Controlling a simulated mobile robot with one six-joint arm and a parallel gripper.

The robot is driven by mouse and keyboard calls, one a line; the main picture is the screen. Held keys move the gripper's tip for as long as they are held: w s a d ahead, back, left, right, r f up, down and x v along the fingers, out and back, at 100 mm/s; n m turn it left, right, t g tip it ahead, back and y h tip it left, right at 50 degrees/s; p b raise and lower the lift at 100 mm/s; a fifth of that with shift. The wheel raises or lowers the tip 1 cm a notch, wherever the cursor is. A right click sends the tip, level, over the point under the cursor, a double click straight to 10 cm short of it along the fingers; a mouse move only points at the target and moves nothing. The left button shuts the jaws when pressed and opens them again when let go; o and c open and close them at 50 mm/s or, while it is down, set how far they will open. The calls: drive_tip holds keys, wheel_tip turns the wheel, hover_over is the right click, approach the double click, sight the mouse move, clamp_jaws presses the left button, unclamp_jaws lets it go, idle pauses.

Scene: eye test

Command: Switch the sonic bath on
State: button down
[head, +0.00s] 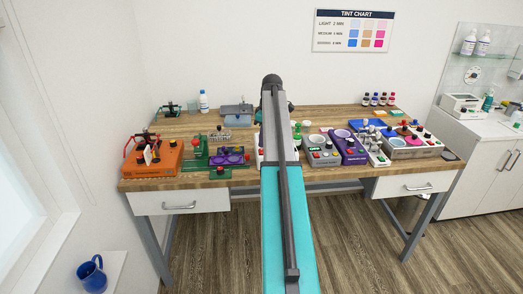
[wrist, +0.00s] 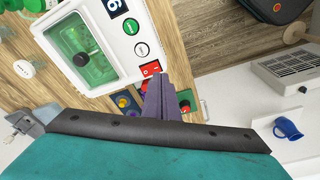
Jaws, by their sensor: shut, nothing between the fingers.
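In the wrist view a white machine (wrist: 110,60), which may be the sonic bath, has a green see-through lid (wrist: 88,50) with a black knob. No name on it is readable. Its panel bears a display, a white button (wrist: 130,26), a green button (wrist: 141,49) and a red rocker switch (wrist: 150,68). My gripper (wrist: 157,80) is shut and empty, its tips right at the lower edge of the red switch. I cannot tell if they touch it or which way the switch is set. In the head view my arm hides the gripper and most of this machine.
The wooden bench is crowded. An orange device (head: 153,160) and a purple tray (head: 228,157) stand left of my arm. A purple device (head: 352,152) and a grey-and-red device (head: 406,150) stand right. A blue mug (head: 93,275) sits on a ledge at lower left.

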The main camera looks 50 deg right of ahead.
drive_tip(key=shift+r+p, duration=0.85)
drive_tip(key=shift+r, duration=0.85)
drive_tip(key=w+a+f+m, duration=0.1)
drive_tip(key=w+a+f, duration=0.1)
drive_tip(key=a+f, duration=1)
drive_tip(key=w+a+f+m, duration=0.15)
drive_tip(key=a+f, duration=0.55)
drive_tip(key=a, duration=0.8)
drive_tip(key=s+a+f+m+g, duration=0.1)
drive_tip(key=s+a+f, duration=0.45)
drive_tip(key=a, duration=0.35)
drive_tip(key=s+a+f, duration=0.4)
drive_tip(key=a+f, duration=0.2)
drive_tip(key=a, duration=0.4)
drive_tip(key=s+a+f+m+g, duration=0.1)
drive_tip(key=s+a+f, duration=0.35)
drive_tip(key=a, duration=0.45)
drive_tip(key=s+f+g+b, duration=0.4)
drive_tip(key=s+f+g, duration=0.1)
drive_tip(key=s+f, duration=1.7)
drive_tip(key=s, duration=0.3)
drive_tip(key=shift+h, duration=0.3)
